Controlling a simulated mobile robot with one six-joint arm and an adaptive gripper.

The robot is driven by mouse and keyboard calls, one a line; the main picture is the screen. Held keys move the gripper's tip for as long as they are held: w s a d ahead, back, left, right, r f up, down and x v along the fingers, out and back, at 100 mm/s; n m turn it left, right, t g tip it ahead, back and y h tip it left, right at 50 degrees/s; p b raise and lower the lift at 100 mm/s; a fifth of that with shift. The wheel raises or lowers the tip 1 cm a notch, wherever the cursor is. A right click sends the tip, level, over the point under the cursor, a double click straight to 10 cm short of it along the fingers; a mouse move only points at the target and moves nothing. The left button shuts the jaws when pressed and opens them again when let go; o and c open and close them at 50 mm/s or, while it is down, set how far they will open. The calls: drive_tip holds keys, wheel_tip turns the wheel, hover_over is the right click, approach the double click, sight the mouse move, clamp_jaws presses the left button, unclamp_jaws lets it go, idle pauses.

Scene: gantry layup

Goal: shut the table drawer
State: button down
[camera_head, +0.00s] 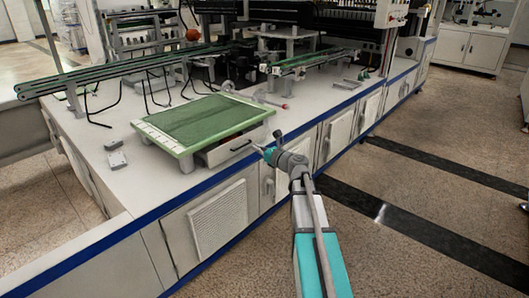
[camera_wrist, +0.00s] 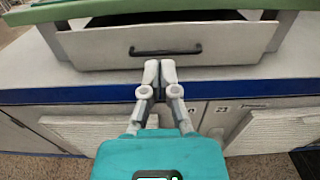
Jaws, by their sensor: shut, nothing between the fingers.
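The table drawer (camera_wrist: 225,44) has a pale front with a dark bar handle (camera_wrist: 165,50). In the wrist view it spans the upper part, under a green-topped platform. In the head view the drawer (camera_head: 226,150) shows below the green platform (camera_head: 203,121) and stands out a little past its edge, so it looks partly open. My gripper (camera_wrist: 159,66) is shut and empty. Its fingertips are in front of the drawer, just below the handle; I cannot tell whether they touch it. In the head view my gripper (camera_head: 264,152) is close to the drawer front.
The worktop (camera_head: 95,135) has a blue front edge and cabinet doors (camera_head: 219,217) below it. A small grey block (camera_head: 117,159) lies left of the platform. Green rails (camera_head: 130,70) run behind. The floor at right (camera_head: 440,150) is clear.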

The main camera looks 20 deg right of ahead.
sight(238, 139)
drive_tip(key=shift+x, duration=3.95)
drive_tip(key=shift+x, duration=1.95)
drive_tip(key=shift+w+r, duration=0.1)
drive_tip(key=shift+s+d, duration=0.15)
drive_tip(key=shift+s, duration=0.35)
drive_tip(key=v, duration=1.3)
drive_tip(key=shift+s+d, duration=0.15)
drive_tip(key=shift+s, duration=0.2)
